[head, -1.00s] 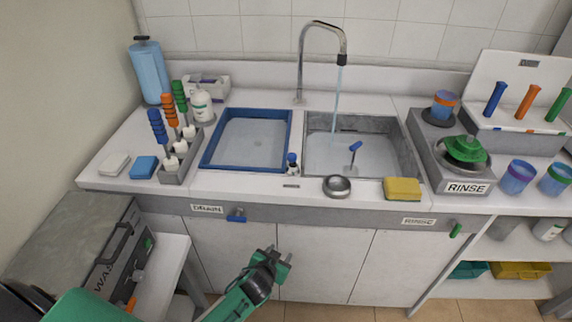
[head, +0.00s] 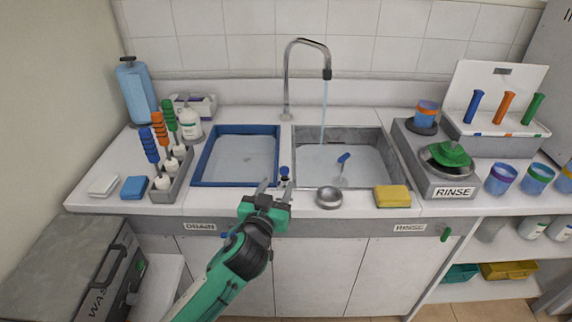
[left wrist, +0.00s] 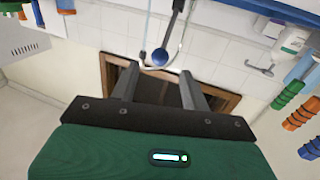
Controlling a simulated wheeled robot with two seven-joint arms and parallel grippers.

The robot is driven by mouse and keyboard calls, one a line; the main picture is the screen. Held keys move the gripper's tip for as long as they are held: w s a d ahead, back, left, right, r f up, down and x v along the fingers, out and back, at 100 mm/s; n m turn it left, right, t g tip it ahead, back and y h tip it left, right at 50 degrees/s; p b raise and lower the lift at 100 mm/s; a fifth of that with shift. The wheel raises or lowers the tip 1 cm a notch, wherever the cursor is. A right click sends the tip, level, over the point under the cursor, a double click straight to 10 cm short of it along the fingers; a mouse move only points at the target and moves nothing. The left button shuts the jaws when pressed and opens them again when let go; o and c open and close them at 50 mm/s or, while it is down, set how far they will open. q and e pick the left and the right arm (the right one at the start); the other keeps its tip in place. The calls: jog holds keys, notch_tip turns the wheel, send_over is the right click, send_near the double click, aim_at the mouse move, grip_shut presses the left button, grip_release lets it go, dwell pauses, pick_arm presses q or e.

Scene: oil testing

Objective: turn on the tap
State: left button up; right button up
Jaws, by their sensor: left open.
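The tap (head: 288,75) is a tall, curved metal spout behind the two basins. A thin bluish stream (head: 324,110) hangs from its dark nozzle down to the right basin. A small blue-topped item (head: 284,172) stands at the front edge between the basins, partly hidden by my gripper. My left gripper (head: 275,187) is open and empty, fingers pointing toward the counter's front edge just before that item. In the left wrist view, the open fingers (left wrist: 157,88) show with a round blue knob (left wrist: 160,57) beyond them; I cannot tell whether they touch. My right gripper is not in view.
A blue-rimmed basin (head: 279,140) is at left, a grey basin (head: 380,145) at right. A metal bowl (head: 329,197) and yellow sponge (head: 393,196) sit on the front ledge. Brushes in a rack (head: 172,185) stand left. A green handle (head: 445,235) is below the ledge.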

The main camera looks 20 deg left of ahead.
aim_at(282, 174)
pick_arm(q)
jog(key=w+p, duration=0.1)
jog(key=w, duration=0.7)
jog(key=shift+w, duration=0.2)
jog(key=shift+w+p, duration=0.2)
jog(key=shift+p, duration=0.1)
jog(key=shift+w, duration=0.15)
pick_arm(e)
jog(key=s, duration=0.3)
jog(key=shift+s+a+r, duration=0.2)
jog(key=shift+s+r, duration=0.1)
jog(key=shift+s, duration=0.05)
pick_arm(q)
grip_shut()
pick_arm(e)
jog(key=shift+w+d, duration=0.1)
